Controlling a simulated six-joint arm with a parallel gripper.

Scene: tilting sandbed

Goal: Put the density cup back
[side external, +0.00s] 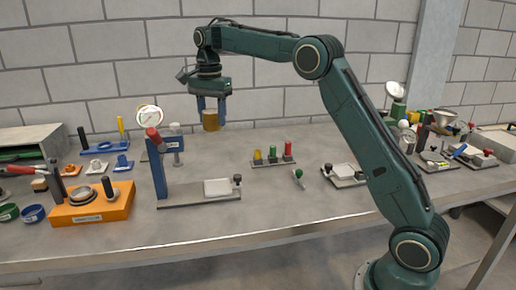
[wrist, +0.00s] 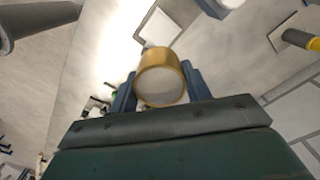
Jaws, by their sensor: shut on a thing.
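The density cup is a small brass-coloured cylinder (side external: 210,121), held upright, or nearly so, between the blue fingers of my gripper (side external: 210,105). My gripper is shut on it and points down, high above the back of the bench. In the wrist view the cup (wrist: 161,68) sits between the two blue fingers (wrist: 162,90), with a pale grey round face towards the camera. The cup touches nothing but the fingers. I cannot tell which place on the bench belongs to the cup.
A rack with yellow, green and red pieces (side external: 272,162) stands to the right. An orange block (side external: 92,212) lies front left. The bench (side external: 290,215) is clear towards the front middle.

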